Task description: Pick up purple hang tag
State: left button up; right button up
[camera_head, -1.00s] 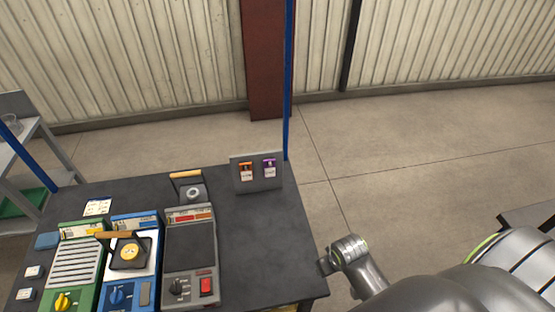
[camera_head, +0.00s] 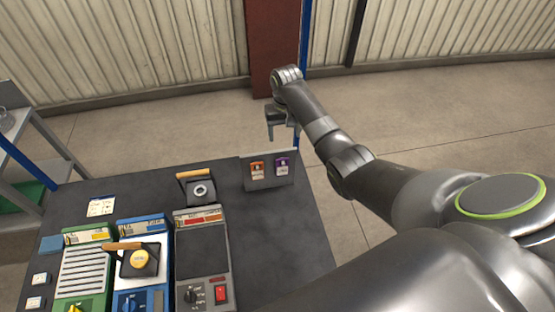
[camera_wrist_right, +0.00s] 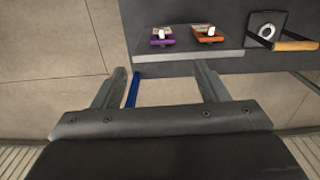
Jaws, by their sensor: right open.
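The purple hang tag (camera_head: 282,166) hangs on the right side of a small grey upright board (camera_head: 255,184) at the table's back right corner. An orange hang tag (camera_head: 257,170) hangs to its left. My right gripper (camera_head: 282,138) is above and behind the board, pointing down, open and empty. In the right wrist view my open fingers (camera_wrist_right: 160,85) point toward the board, with the purple tag (camera_wrist_right: 162,38) ahead between their lines and the orange tag (camera_wrist_right: 209,35) to its right. Neither finger touches a tag. My left gripper is not in view.
A black piece with a wooden handle (camera_head: 196,188) stands left of the board. Green, blue and grey control units (camera_head: 202,250) fill the table's left and middle. A blue post (camera_head: 306,35) rises behind the table. The dark tabletop (camera_head: 280,225) before the board is clear.

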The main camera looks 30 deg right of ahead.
jog(key=w+r, duration=0.1)
send_over(282, 159)
notch_tip(282, 159, down, 8)
jog(key=shift+d+r, duration=0.1)
jog(key=shift+r, duration=0.1)
notch_tip(282, 159, down, 2)
jog(key=shift+f+b, duration=0.25)
jog(key=shift+b, duration=0.75)
notch_tip(282, 159, down, 7)
jog(key=b, duration=0.7)
jog(key=shift+r, duration=0.15)
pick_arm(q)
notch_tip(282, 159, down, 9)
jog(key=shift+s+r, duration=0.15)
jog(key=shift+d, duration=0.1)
pick_arm(e)
jog(key=c, duration=1)
jog(key=shift+c, duration=0.2)
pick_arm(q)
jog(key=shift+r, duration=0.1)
pick_arm(e)
jog(key=shift+r, duration=0.1)
